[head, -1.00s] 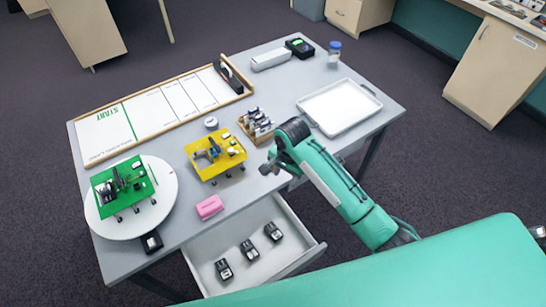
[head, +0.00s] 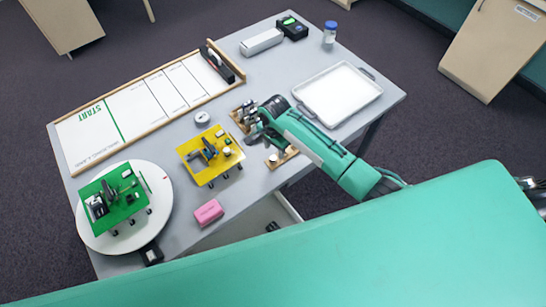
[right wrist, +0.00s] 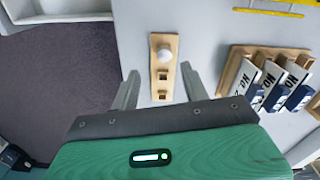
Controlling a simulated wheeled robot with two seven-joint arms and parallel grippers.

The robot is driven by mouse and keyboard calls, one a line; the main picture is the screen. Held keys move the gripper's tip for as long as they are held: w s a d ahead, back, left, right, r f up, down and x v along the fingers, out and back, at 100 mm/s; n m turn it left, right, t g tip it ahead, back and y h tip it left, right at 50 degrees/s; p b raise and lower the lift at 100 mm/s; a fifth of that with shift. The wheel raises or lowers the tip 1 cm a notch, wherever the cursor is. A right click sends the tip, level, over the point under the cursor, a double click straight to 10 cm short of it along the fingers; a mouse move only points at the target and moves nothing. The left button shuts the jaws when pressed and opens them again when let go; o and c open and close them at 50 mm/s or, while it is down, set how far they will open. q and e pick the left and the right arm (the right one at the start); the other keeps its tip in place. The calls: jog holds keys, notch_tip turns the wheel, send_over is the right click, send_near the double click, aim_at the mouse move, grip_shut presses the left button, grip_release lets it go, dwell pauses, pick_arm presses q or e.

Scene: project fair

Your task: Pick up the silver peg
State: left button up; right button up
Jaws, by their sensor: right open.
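A wooden peg block (right wrist: 160,76) lies on the grey table (right wrist: 215,60). In the head view the peg (head: 273,158) and block (head: 291,154) show just below my right gripper (head: 256,136). In the right wrist view my right gripper (right wrist: 160,72) is open and empty, its fingers on either side of the block, with the peg slightly beyond the fingertips. I cannot tell its height above the block. My left gripper is not in view.
A wooden rack (right wrist: 231,82) of labelled blocks stands right of the gripper in the wrist view. The yellow board (head: 193,173), pink block (head: 208,212) and white tray (head: 338,92) are nearby. An open drawer (head: 285,209) sits below the table edge.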

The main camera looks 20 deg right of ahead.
aim_at(273, 158)
jog(key=shift+f, duration=0.4)
jog(key=shift+w+f+p, duration=0.2)
jog(key=shift+f+p, duration=0.25)
jog(key=shift+f, duration=0.35)
notch_tip(273, 158, down, 3)
jog(key=shift+w+a+p, duration=0.1)
jog(key=shift+w+p, duration=0.05)
jog(key=shift+p, duration=0.2)
jog(key=shift+f, duration=0.4)
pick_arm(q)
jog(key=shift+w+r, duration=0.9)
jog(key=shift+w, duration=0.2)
pick_arm(e)
grip_shut()
